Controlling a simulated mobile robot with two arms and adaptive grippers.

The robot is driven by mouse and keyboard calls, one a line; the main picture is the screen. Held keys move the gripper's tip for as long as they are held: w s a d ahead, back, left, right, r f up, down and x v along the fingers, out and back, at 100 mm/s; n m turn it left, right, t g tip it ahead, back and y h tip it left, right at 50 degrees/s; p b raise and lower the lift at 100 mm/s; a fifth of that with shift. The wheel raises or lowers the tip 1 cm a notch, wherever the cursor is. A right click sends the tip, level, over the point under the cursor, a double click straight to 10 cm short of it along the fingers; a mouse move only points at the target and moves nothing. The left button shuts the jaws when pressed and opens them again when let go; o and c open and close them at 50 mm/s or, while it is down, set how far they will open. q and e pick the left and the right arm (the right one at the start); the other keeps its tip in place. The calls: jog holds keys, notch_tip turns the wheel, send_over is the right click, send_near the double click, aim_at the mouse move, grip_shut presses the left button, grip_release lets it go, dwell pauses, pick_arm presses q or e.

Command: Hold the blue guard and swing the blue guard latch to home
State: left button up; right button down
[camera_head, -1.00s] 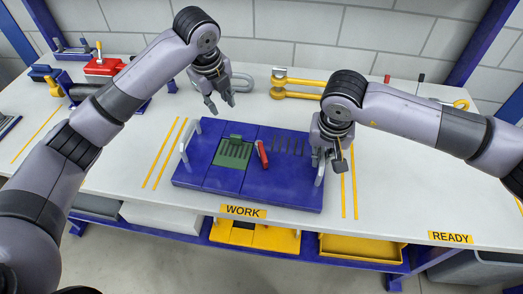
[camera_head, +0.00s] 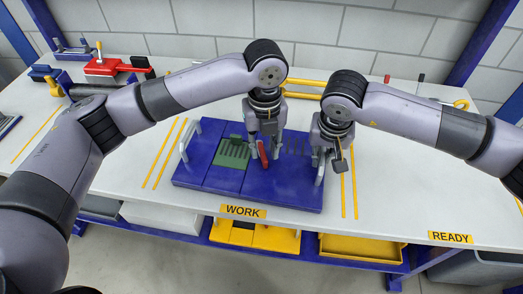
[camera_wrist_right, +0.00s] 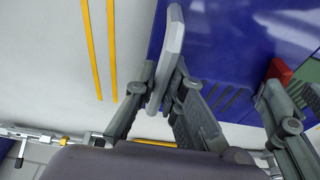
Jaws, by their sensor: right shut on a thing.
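The blue guard (camera_head: 210,174) is a flat blue cover with slots and a pale handle at each end, lying on the bench behind the WORK label. My right gripper (camera_head: 322,160) is shut on its right handle (camera_head: 319,172); the right wrist view shows the pale handle (camera_wrist_right: 166,60) between the fingers. The guard latch looks to be the red lever (camera_head: 262,154) near the guard's middle; its red end (camera_wrist_right: 278,70) shows in the right wrist view. My left gripper (camera_head: 264,150) is down over the lever, fingers apart on either side. Contact cannot be told.
A green slotted part (camera_head: 232,153) shows in the guard, left of the lever. The two grippers are close together over the guard's right half. A yellow tool (camera_head: 305,84) lies behind them. Red and blue fixtures (camera_head: 105,66) stand at the back left.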

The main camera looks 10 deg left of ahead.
aim_at(264, 156)
pick_arm(q)
jog(key=shift+f, duration=1.85)
jog(key=shift+c, duration=0.5)
grip_shut()
